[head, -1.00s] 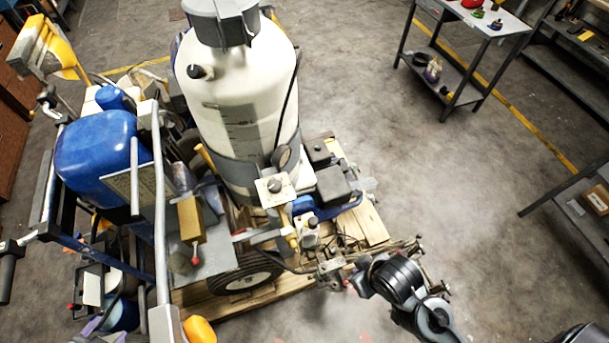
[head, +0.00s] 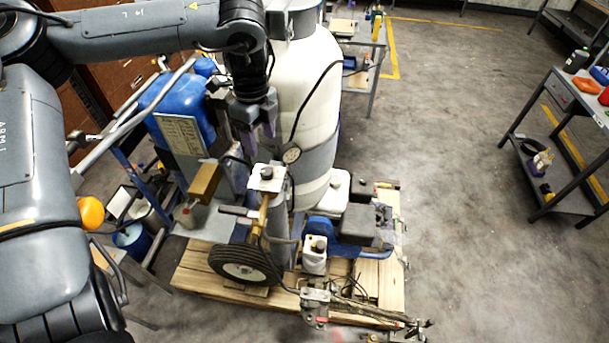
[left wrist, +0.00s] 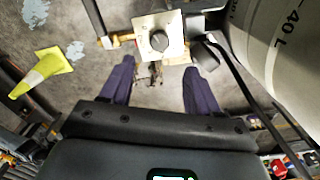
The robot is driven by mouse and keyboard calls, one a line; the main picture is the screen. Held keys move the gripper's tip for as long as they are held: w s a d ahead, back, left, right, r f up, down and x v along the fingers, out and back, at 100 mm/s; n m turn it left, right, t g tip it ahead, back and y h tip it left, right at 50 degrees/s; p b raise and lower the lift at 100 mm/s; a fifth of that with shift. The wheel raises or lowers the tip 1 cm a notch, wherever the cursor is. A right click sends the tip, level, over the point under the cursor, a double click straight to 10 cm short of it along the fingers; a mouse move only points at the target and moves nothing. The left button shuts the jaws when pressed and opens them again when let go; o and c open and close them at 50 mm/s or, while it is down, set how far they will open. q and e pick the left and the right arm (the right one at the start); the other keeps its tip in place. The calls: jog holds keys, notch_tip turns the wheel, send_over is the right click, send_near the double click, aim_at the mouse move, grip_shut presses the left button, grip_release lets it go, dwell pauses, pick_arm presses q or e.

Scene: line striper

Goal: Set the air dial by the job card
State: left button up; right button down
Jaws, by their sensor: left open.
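The air dial, a dark round knob (head: 267,173) on a pale square plate, stands on the striper beside the white tank. In the left wrist view the knob (left wrist: 159,41) lies ahead of and between my fingers. My left gripper (head: 254,142) is open and points down, close behind the dial in the head view. Its purple fingers (left wrist: 157,78) are apart with nothing gripped. My right gripper is not in view.
The white tank (head: 310,95) and a black hose stand close to the gripper's right. The blue tank (head: 178,105) and frame bars are left. A wheel (head: 243,263) and wooden pallet (head: 200,278) are below. Open floor lies right, before a small table (head: 560,110).

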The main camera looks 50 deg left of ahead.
aim_at(266, 170)
pick_arm(q)
notch_tip(266, 170, down, 9)
jog(key=shift+r+p, duration=0.2)
jog(key=shift+p, duration=0.65)
jog(key=shift+d+f, duration=0.1)
jog(key=shift+f, duration=0.8)
jog(key=c, duration=1)
